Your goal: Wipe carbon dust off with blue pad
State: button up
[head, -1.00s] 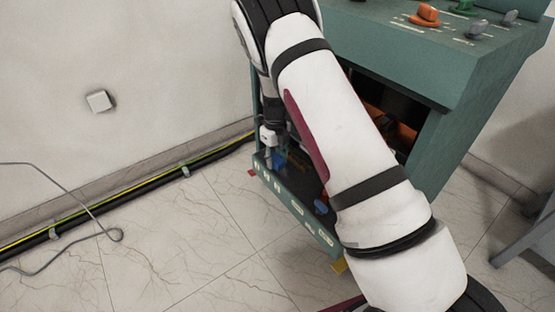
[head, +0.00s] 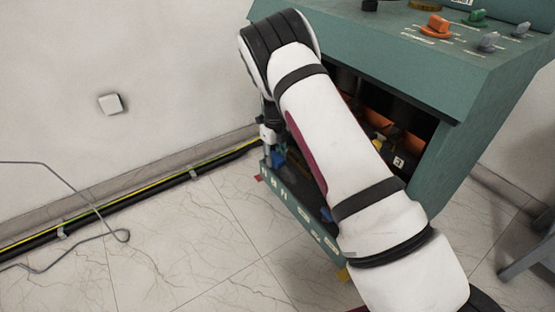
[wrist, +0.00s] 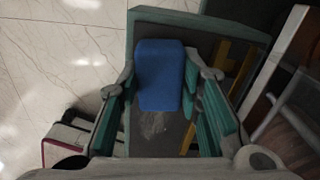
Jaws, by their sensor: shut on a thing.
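The blue pad (wrist: 160,75) is held between the two fingers of my gripper (wrist: 163,78) in the wrist view. Its far end lies near the edge of the dark panel in the cabinet's lower bay. A pale grey smudge, looking like carbon dust (wrist: 152,124), shows on that dark surface just below the pad. Whether the pad touches the surface I cannot tell. In the head view the blue pad (head: 278,159) shows small at the bay's left end, under my gripper (head: 270,140). My arm hides much of the bay.
The green cabinet (head: 440,75) has orange, green and grey knobs on top. Its upper body overhangs the open bay, where orange parts (head: 405,140) and a numbered tag (head: 398,161) show. A black and yellow cable (head: 130,203) runs along the wall.

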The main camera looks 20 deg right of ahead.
jog(key=shift+w+a+f, duration=0.1)
jog(key=shift+w+a, duration=0.05)
jog(key=shift+w, duration=0.15)
